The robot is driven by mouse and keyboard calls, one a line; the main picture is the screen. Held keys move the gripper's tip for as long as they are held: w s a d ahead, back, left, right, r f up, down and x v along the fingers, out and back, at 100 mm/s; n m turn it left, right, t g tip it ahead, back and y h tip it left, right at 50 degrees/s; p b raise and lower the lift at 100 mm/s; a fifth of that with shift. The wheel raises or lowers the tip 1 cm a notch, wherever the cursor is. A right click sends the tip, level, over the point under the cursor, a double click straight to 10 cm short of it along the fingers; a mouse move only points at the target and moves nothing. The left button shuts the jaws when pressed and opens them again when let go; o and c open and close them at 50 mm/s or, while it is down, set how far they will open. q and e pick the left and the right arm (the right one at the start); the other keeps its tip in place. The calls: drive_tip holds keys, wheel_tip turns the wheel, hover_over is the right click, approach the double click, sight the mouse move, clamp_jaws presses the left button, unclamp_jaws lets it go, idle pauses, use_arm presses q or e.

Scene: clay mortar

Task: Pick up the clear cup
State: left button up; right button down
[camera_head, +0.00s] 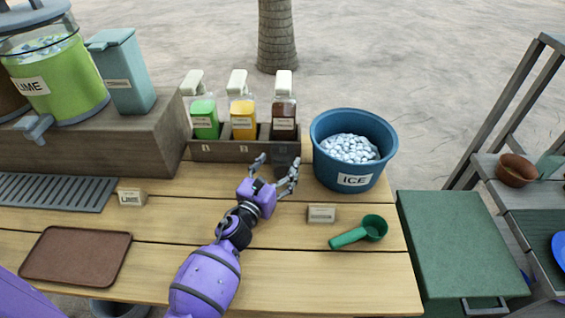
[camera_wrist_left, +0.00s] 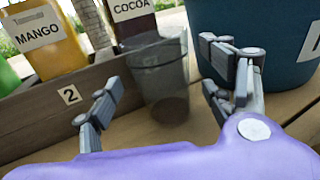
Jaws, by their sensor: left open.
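The clear cup (camera_wrist_left: 160,75) is a see-through, greyish tumbler standing upright on the wooden counter, in front of the bottle rack. In the head view the cup (camera_head: 286,155) is faint, just beyond my left fingertips and partly covered by them. My left gripper (camera_head: 276,169) is open and empty, reaching toward the rack. In the left wrist view the open fingers of the gripper (camera_wrist_left: 160,98) lie on either side of the cup's outline, with gaps showing on both sides. My right gripper is not in view.
A blue ice bucket (camera_head: 327,165) stands close right of the cup. The wooden rack (camera_head: 222,152) with syrup bottles is behind it. A small label block (camera_head: 321,214) and green scoop (camera_head: 372,228) lie to the right. A brown tray (camera_head: 75,255) lies left.

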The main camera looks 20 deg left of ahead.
use_arm(q)
drive_tip(key=shift+w+d+f, duration=0.1)
drive_tip(key=shift+w+d, duration=0.05)
drive_tip(key=shift+w, duration=0.7)
drive_tip(key=shift+c, duration=0.5)
drive_tip(key=c, duration=1.3)
